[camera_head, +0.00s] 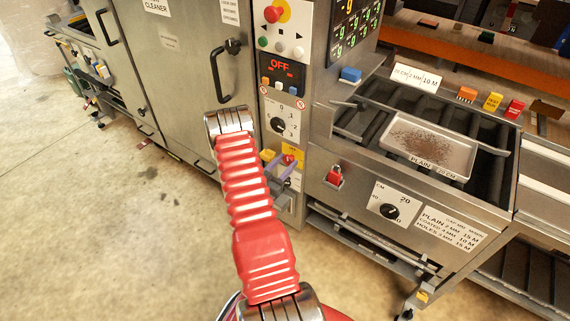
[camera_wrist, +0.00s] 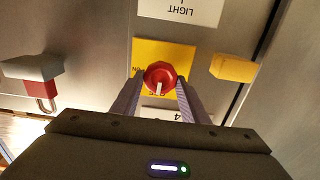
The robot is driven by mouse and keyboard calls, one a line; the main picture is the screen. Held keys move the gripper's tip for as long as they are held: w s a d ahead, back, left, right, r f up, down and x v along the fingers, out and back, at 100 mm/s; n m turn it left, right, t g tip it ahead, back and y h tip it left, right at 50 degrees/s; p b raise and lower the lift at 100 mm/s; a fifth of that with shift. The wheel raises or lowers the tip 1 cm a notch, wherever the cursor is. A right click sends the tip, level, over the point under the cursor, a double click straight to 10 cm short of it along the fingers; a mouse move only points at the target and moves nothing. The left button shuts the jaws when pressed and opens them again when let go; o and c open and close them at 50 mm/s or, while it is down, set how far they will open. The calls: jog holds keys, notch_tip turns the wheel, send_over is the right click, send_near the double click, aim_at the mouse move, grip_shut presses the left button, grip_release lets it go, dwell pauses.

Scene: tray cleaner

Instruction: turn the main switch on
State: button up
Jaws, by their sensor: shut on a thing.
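The main switch is a red round knob on a yellow plate (camera_wrist: 178,52). The knob (camera_wrist: 160,76) shows near the middle of the wrist view, with a white mark pointing to the bottom of that picture. In the head view the knob (camera_head: 288,159) sits low on the narrow control column, partly behind my gripper. My gripper (camera_wrist: 158,84) has its two grey-purple fingers on either side of the knob, shut on it. The display (camera_head: 281,68) above reads OFF.
A yellow block (camera_wrist: 233,69) juts out beside the knob in the wrist view, and a red padlock (camera_wrist: 41,90) hangs on the other side. A black dial (camera_head: 278,125) is above the switch. A tray (camera_head: 420,145) lies on the rollers at right. The floor at left is clear.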

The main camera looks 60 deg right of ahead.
jog(key=shift+m, duration=0.4)
jog(key=m, duration=0.8)
jog(key=shift+s, duration=0.15)
jog(key=m, duration=0.4)
jog(key=shift+f+m, duration=0.15)
jog(key=shift+m, duration=0.15)
jog(key=m, duration=0.4)
jog(key=shift+s+f+m, duration=0.15)
jog(key=shift+m, duration=0.15)
jog(key=o, duration=1)
